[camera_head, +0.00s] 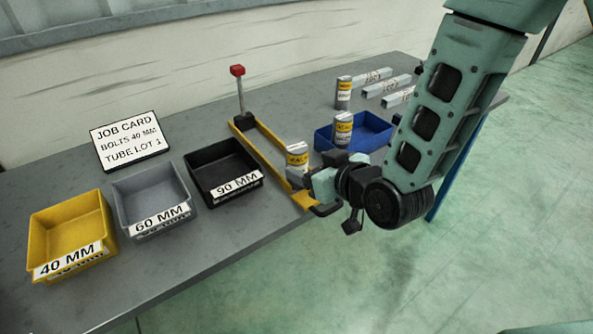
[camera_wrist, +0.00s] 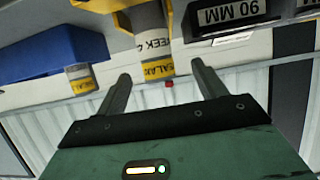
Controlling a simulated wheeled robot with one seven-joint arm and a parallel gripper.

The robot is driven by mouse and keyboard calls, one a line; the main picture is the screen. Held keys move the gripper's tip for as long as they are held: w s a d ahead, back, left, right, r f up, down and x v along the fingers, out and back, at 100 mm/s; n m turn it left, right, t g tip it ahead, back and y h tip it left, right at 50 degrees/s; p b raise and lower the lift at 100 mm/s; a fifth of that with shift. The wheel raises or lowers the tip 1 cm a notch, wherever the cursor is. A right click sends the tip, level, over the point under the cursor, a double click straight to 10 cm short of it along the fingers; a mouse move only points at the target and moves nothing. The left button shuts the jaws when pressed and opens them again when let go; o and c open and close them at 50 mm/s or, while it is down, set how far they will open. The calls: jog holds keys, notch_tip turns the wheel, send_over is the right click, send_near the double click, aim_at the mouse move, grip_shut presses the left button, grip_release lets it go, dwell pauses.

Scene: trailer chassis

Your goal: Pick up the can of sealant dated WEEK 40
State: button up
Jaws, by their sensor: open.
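Three sealant cans with yellow-and-white labels show in the head view. The nearest can (camera_head: 297,155) stands just beyond my gripper (camera_head: 299,178), a second can (camera_head: 343,128) stands at the blue tray, and a third can (camera_head: 344,90) stands farther back. In the wrist view, one can (camera_wrist: 152,45) lies between and ahead of the open fingers of my gripper (camera_wrist: 160,71). Its label shows "EEK 4"; the rest of the date cannot be read. Another can (camera_wrist: 80,78) shows beside the blue tray, its date unreadable. My gripper holds nothing; contact with the near can cannot be told.
A blue tray (camera_head: 322,138) and several labelled metal tubes (camera_head: 387,86) are at the right. A yellow frame (camera_head: 265,146) with a red-knobbed post (camera_head: 238,85) stands beside the black bin (camera_head: 213,167). Grey (camera_head: 147,190) and yellow (camera_head: 64,222) bins and a job card (camera_head: 126,138) are left.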

aim_at(304, 159)
jog(key=x, duration=0.7)
jog(key=shift+w+d, duration=0.2)
jog(key=shift+w, duration=0.05)
jog(key=c, duration=1.2)
jog(key=shift+r, duration=0.1)
